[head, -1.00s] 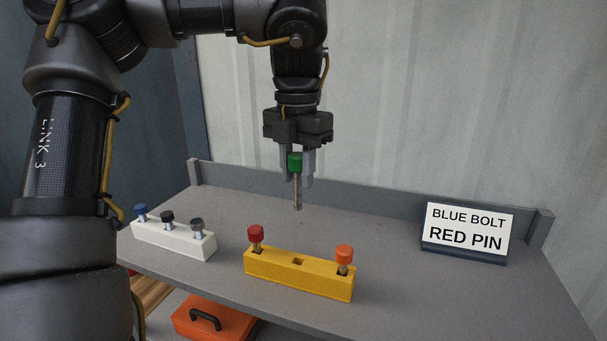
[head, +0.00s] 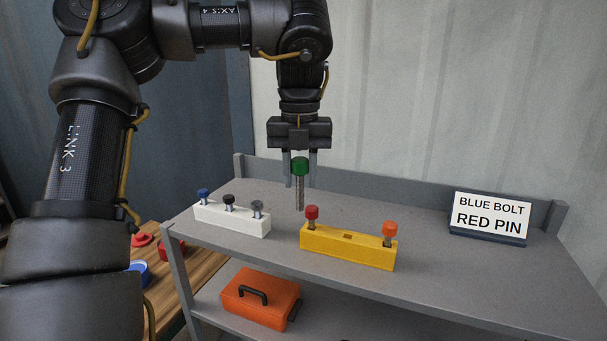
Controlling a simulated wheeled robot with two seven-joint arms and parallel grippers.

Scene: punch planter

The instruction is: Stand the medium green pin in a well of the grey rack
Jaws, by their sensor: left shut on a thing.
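My left gripper (head: 300,183) is shut on the green pin (head: 300,168), holding it upright by its green head. Its metal shank hangs down in the air above the grey shelf, behind the yellow rack. No grey rack shows in the head view. My right gripper is not in view.
A yellow rack (head: 346,250) holds a red pin (head: 312,213) and an orange pin (head: 389,232), with an empty middle well. A white rack (head: 229,219) holds blue, black and grey pins. A sign (head: 490,216) stands right. An orange toolbox (head: 260,297) sits below; a wooden table (head: 200,272) is lower left.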

